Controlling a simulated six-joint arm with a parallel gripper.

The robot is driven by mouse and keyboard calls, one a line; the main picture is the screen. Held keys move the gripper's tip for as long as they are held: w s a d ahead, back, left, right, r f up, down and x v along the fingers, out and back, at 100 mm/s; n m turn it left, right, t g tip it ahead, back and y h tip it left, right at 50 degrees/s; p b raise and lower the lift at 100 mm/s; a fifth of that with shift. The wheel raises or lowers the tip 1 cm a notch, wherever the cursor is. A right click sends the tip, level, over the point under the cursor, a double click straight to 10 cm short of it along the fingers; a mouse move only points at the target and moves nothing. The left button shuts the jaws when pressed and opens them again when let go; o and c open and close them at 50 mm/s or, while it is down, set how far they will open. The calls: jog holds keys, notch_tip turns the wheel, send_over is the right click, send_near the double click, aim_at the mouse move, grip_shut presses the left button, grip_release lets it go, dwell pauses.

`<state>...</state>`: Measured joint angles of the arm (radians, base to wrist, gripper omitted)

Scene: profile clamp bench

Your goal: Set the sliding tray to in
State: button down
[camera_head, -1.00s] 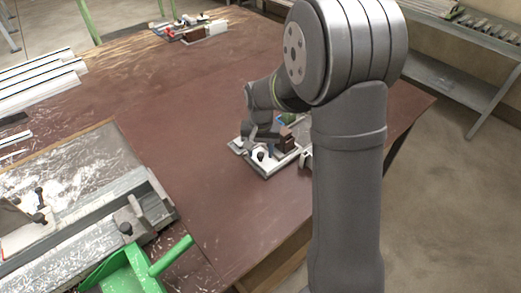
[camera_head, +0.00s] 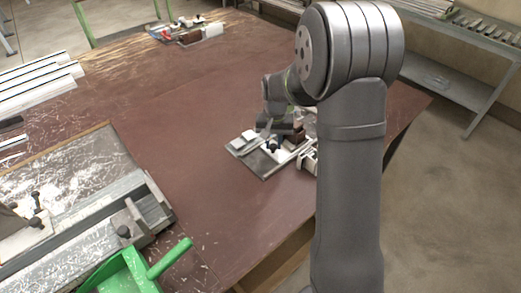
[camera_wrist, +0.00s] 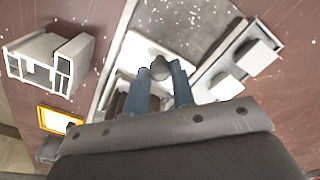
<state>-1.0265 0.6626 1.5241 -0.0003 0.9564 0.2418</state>
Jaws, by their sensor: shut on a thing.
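The clamp fixture has a grey base plate (camera_head: 260,166) on the brown bench. The white sliding tray (camera_wrist: 138,52) lies on this base, and a bare grey strip of the base shows on its left in the head view. A dark round knob (camera_head: 273,144) stands up from the tray; it also shows in the wrist view (camera_wrist: 160,67). My gripper (camera_wrist: 161,76) is shut on the knob, with one blue-grey finger on each side. My arm hides the fixture's right part in the head view.
In the wrist view a white hollow profile (camera_wrist: 40,62) and a yellow-framed piece (camera_wrist: 57,120) lie left of the fixture. A green dustpan (camera_head: 130,272) and a metal machine bed (camera_head: 90,235) are at the lower left. The bench middle is clear.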

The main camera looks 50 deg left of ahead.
jog(key=w, duration=0.6)
jog(key=shift+w, duration=0.4)
jog(key=c, duration=1.3)
grip_release()
jog(key=shift+w, duration=0.15)
jog(key=shift+o, duration=0.5)
jog(key=shift+r, duration=0.1)
notch_tip(320, 180, up, 17)
jog(key=shift+r, duration=0.15)
send_over(288, 142)
jog(key=f, duration=1.7)
jog(key=shift+s+f, duration=0.25)
